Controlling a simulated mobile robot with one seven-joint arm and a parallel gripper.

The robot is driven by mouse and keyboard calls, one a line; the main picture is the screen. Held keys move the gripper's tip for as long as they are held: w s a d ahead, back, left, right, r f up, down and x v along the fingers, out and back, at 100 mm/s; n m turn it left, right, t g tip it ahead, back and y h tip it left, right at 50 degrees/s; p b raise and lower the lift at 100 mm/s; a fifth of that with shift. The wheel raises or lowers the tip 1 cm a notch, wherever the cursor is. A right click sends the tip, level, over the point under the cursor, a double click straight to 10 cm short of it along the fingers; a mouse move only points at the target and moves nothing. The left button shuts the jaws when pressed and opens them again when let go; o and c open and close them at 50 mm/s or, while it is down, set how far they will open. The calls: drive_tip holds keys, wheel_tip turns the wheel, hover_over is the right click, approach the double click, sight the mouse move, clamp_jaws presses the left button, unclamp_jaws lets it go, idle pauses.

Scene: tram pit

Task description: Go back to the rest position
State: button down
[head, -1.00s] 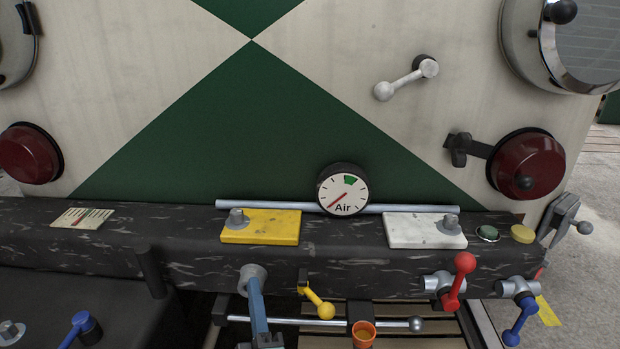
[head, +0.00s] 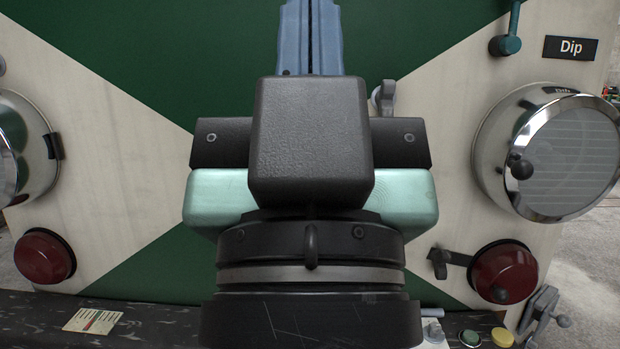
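My gripper (head: 311,40) fills the middle of the head view, seen from behind. Its black housing and pale teal part sit below two blue-grey fingers that point up the picture. The fingers lie side by side with only a thin dark line between them, so it looks shut, with nothing seen held. The tips reach the top edge of the picture. The gripper is in front of the green and cream panel (head: 140,110) and hides its middle. The air gauge is not in view now.
A chrome-rimmed lamp (head: 560,150) and a red lamp (head: 505,272) are on the right. Another red lamp (head: 44,256) is at the left. A teal lever (head: 507,42) is beside the "Dip" label (head: 571,48). The dark beam (head: 150,325) runs along the bottom, with a striped card (head: 92,321).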

wheel_tip(320, 180, up, 34)
drive_tip(key=p, duration=3.2)
drive_tip(key=shift+r, duration=0.15)
